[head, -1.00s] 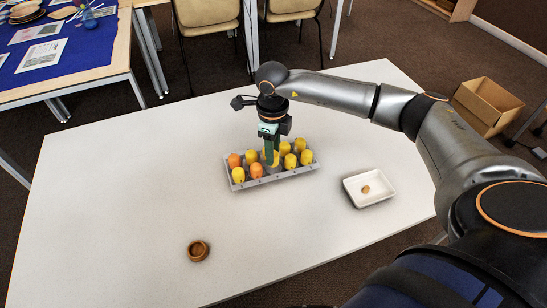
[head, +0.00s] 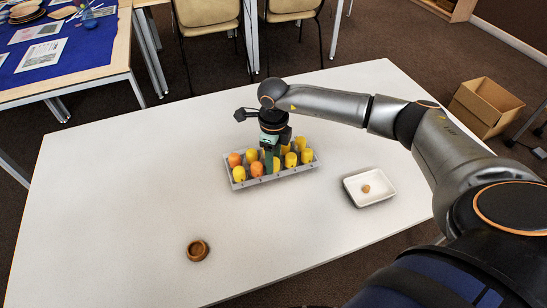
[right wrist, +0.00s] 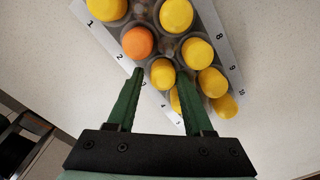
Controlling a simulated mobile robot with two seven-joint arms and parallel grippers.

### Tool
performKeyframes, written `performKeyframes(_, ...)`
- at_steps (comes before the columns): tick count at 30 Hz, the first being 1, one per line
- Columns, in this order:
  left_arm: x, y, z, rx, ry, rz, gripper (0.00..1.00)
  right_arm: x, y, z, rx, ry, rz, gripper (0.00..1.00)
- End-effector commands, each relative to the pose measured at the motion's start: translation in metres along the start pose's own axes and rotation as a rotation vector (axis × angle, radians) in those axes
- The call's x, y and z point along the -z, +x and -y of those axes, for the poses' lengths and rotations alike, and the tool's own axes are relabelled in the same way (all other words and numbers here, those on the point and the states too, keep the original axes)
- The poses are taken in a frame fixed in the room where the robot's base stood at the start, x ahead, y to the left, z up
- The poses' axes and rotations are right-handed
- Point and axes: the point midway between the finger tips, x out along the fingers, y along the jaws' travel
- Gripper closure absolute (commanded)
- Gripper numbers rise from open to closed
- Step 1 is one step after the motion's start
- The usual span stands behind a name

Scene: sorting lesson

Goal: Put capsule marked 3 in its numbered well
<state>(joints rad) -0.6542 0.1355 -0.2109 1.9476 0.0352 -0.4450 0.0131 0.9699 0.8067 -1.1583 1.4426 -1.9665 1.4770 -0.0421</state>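The grey numbered rack (head: 242,185) stands mid-table and holds several yellow and orange capsules. My right gripper (head: 272,168) is over its front row with fingers pointing down. In the right wrist view its two green fingers (right wrist: 163,75) are spread apart. A yellow capsule (right wrist: 163,73) shows in the gap between their tips, standing in the third well along the row from label 1. Neither finger appears closed on it. An orange capsule (right wrist: 138,42) stands in the well before it. No mark on any capsule is readable. My left gripper is out of view.
A small brown bowl (head: 197,250) is at the table's front. The left side of the white table (head: 110,200) is clear.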

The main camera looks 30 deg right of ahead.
Motion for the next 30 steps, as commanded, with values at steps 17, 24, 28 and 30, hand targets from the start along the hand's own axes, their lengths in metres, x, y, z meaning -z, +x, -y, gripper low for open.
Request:
performKeyframes(17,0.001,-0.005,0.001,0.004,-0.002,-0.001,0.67,-0.001,-0.063,0.002,0.005,0.000,0.004,0.48)
performKeyframes(24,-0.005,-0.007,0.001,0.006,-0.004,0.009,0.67,-0.001,-0.107,0.001,0.002,0.001,0.002,0.48)
performKeyframes(28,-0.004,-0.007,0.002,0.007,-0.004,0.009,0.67,-0.001,-0.119,0.001,0.002,0.001,0.001,0.48)
performKeyframes(30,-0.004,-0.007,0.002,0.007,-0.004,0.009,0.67,0.000,-0.123,0.001,0.002,0.001,0.000,0.48)
